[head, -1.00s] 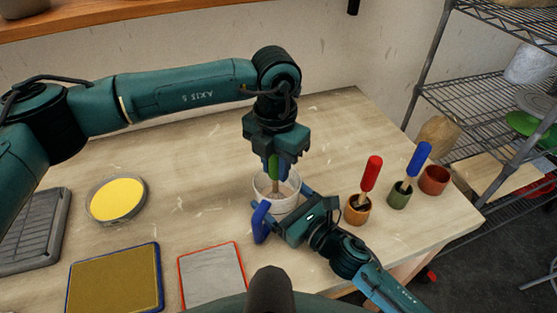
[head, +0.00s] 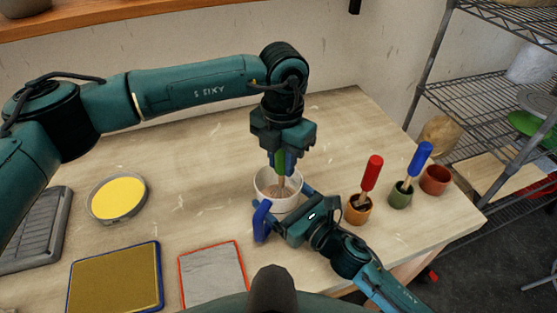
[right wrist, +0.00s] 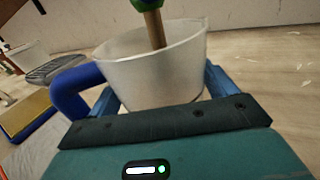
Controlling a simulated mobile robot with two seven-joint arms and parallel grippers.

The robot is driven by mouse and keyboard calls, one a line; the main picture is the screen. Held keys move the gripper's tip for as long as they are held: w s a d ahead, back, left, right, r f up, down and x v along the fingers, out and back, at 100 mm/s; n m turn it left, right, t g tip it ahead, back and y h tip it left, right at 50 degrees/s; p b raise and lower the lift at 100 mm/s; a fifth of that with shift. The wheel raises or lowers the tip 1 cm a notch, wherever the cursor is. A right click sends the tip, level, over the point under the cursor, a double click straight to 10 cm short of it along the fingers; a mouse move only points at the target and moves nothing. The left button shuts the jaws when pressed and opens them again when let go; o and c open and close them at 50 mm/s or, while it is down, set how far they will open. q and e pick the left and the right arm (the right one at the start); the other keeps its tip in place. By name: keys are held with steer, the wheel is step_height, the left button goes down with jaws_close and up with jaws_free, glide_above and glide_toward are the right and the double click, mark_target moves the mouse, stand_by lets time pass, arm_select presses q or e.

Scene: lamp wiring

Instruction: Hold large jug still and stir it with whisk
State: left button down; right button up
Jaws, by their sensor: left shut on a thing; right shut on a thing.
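The large jug (head: 265,181) is white with a blue handle (head: 261,221) and stands upright on the table. My right gripper (head: 292,204) is shut on the jug from the near side; in the right wrist view its blue fingers flank the jug (right wrist: 150,75). My left gripper (head: 283,163) is above the jug, shut on the green handle of the whisk (head: 281,181). The whisk points down into the jug, and its wooden shaft also shows in the right wrist view (right wrist: 154,30). The whisk's lower end is hidden inside the jug.
Right of the jug stand an orange cup (head: 357,212) with a red-handled tool, a green cup (head: 399,198) with a blue-handled tool, and an empty-looking reddish cup (head: 436,180). The back table is clear.

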arm_select(q)
steer(key=shift+s+a, duration=0.45)
steer(key=shift+a, duration=0.25)
steer(key=shift+s+d, duration=0.15)
arm_select(e)
steer(key=shift+a, duration=0.1)
arm_select(q)
steer(key=shift+w+d, duration=0.25)
steer(key=shift+d, duration=0.05)
steer(key=shift+r, duration=6.1)
step_height(320, 180, up, 4)
